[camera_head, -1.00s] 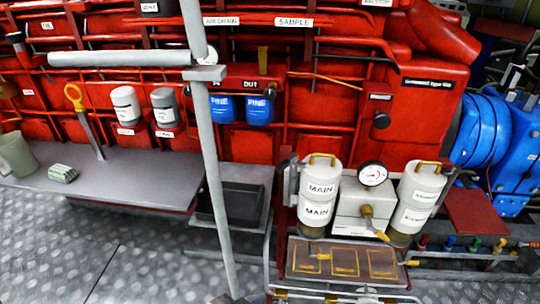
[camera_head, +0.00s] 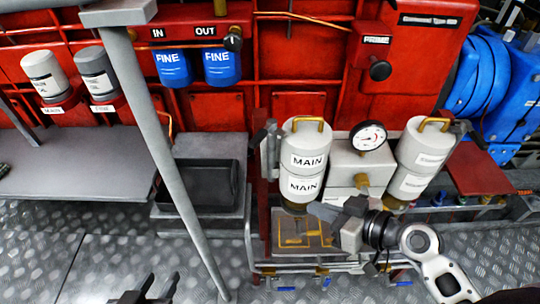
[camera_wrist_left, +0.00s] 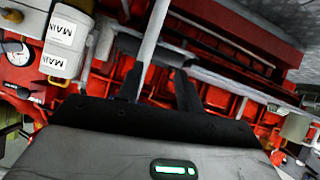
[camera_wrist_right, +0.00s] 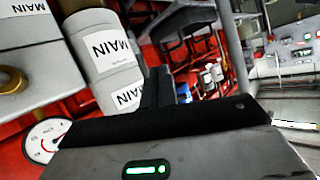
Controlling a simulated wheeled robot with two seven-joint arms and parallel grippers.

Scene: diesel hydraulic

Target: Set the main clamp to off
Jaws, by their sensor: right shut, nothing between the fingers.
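The white MAIN canister (camera_head: 303,165), with a yellow top handle, stands upright in the head view. A grey, dark-tipped lever-like part (camera_head: 271,140), perhaps the main clamp, stands along its left side. My right gripper (camera_head: 322,211) is shut and empty in front of the canister's lower right edge; I cannot tell whether it touches. The right wrist view shows its shut fingers (camera_wrist_right: 157,88) beside the MAIN canister (camera_wrist_right: 103,62). My left gripper (camera_head: 148,290) is at the bottom left of the head view, open and empty. The left wrist view shows its fingers apart (camera_wrist_left: 160,85).
A pressure gauge (camera_head: 368,136) sits between the MAIN canister and a second white canister (camera_head: 424,160). A grey diagonal pole (camera_head: 160,150) stands left of them. A black tray (camera_head: 205,185) lies behind the pole. Patterned metal floor (camera_head: 120,265) is open at lower left.

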